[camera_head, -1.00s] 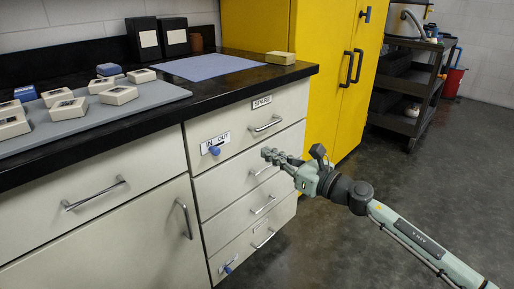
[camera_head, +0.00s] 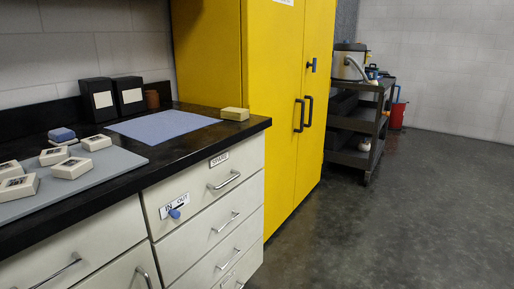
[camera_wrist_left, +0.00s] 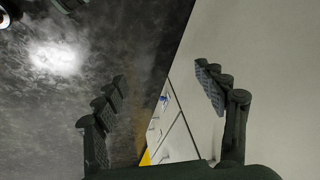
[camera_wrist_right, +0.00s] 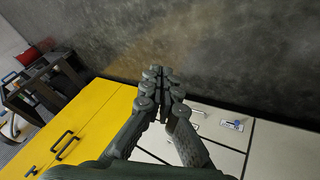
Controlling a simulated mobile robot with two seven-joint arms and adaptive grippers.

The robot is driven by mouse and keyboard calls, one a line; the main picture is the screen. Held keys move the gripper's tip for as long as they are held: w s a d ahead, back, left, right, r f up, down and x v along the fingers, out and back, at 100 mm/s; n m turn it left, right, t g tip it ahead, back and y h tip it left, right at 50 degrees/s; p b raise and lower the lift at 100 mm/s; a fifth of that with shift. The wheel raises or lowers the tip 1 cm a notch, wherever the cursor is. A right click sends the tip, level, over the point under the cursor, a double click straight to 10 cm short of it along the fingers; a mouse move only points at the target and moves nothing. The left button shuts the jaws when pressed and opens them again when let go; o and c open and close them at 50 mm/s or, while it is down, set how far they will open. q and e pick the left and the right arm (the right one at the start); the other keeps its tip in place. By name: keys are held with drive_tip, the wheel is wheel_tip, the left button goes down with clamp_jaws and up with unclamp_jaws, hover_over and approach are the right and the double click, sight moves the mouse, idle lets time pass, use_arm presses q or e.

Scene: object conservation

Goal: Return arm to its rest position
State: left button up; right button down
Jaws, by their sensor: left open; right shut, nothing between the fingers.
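My right gripper (camera_wrist_right: 163,78) shows in the right wrist view with its fingers together and nothing between them. Behind it are the floor, the yellow cabinet and the drawer fronts. My left gripper (camera_wrist_left: 163,95) shows in the left wrist view with its fingers wide apart and empty. Dark floor and a pale cabinet face lie beyond it. Neither arm shows in the head view now.
A black counter (camera_head: 178,152) holds a grey mat (camera_head: 120,168) with several small boxes, a blue cloth (camera_head: 160,124) and a tan block (camera_head: 235,114). The yellow cabinet (camera_head: 275,120) and a dark cart (camera_head: 352,157) stand beyond. The floor (camera_head: 400,220) at right is clear.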

use_arm(q)
drive_tip(key=shift+s+a+f+g, duration=0.15)
drive_tip(key=shift+s+f, duration=0.05)
drive_tip(key=shift+f, duration=0.2)
drive_tip(key=shift+s+a+f+g, duration=0.1)
drive_tip(key=shift+s+f+g, duration=0.05)
drive_tip(key=shift+f, duration=0.25)
use_arm(e)
drive_tip(key=s+d+f+m+g, duration=0.1)
drive_tip(key=s+f+m+g, duration=0.1)
drive_tip(key=s, duration=0.4)
drive_tip(key=s+d+f+m+g, duration=0.1)
drive_tip(key=s+f+m+g, duration=0.1)
drive_tip(key=s, duration=0.5)
drive_tip(key=shift+y, duration=0.3)
drive_tip(key=shift+d, duration=0.1)
